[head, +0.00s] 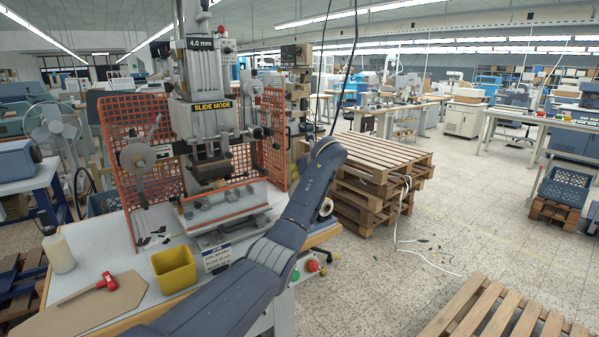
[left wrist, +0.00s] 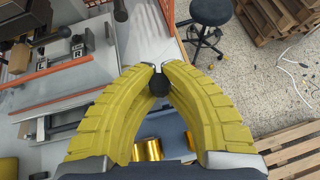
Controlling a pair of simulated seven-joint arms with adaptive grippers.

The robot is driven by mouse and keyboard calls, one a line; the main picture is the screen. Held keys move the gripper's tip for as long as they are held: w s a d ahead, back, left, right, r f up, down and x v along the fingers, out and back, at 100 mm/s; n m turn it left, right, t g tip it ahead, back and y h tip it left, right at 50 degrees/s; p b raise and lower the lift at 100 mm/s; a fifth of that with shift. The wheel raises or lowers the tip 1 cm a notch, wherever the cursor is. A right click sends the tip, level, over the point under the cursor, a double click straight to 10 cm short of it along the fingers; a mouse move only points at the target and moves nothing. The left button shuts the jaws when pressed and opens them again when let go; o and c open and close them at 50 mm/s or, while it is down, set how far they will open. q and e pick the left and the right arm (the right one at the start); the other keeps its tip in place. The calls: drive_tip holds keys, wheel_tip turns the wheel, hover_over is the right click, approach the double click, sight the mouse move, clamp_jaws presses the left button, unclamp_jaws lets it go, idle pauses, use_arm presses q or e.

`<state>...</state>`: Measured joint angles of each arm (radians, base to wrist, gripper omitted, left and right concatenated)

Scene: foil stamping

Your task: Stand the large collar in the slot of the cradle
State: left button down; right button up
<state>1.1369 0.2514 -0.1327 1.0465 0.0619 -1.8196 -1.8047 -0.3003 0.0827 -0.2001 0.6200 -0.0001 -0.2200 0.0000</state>
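My left gripper (left wrist: 158,68) shows in the left wrist view as two yellow ribbed fingers that bow outward and come close together at pale tips. A dark round piece (left wrist: 159,85) fills the narrow gap just behind the tips; I cannot tell whether it is held or lies beyond them. In the head view my left arm reaches up and right across the bench front, and its gripper is hidden. My right gripper is in neither view. I cannot make out the large collar or the slotted cradle with certainty.
Gold rolls (left wrist: 153,150) show between my fingers. A stool (left wrist: 205,40) and pallets (head: 375,165) stand beyond.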

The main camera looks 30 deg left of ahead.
use_arm(q)
drive_tip(key=shift+f, duration=2.45)
idle(1.5)
drive_tip(key=c, duration=1.4)
unclamp_jaws()
drive_tip(key=shift+f, duration=0.1)
drive_tip(key=shift+c, duration=0.2)
drive_tip(key=v, duration=1.2)
